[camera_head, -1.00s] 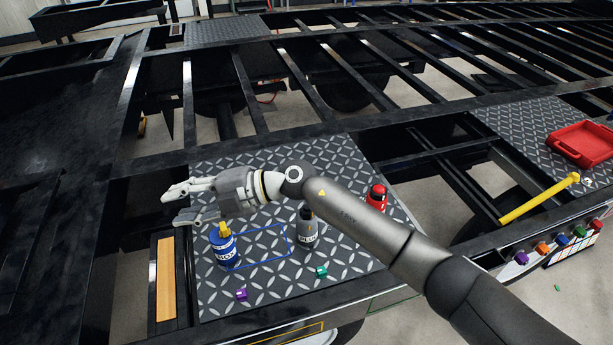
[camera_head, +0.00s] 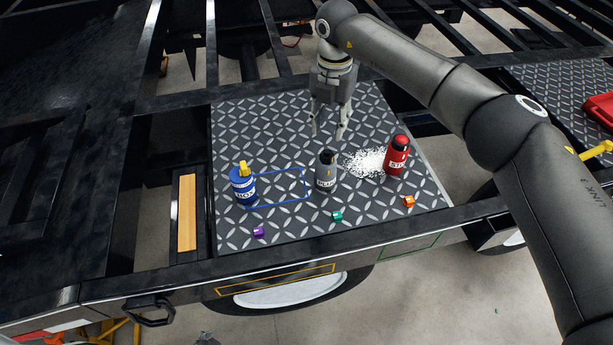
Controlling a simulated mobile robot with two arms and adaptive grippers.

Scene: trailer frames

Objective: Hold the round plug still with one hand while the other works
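A grey cylinder (camera_head: 326,172) with a dark top and lettering stands upright on the diamond-plate panel (camera_head: 245,125); its earlier label appears to read "PLUG". I cannot tell whether it is the round plug. A blue cylinder (camera_head: 243,187) with a yellow top stands left of it, at the left end of a blue outlined rectangle. A red cylinder (camera_head: 396,156) with a black band stands to the right. My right gripper (camera_head: 328,128) points down just behind the grey cylinder in the picture, fingers apart and empty. My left gripper is out of view.
A white speckled patch (camera_head: 366,163) lies between the grey and red cylinders. Small purple (camera_head: 258,232), teal (camera_head: 337,216) and orange (camera_head: 408,201) pieces lie near the panel's front edge. Black beams surround the panel. A yellow bar (camera_head: 596,150) and red tray (camera_head: 601,106) are at right.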

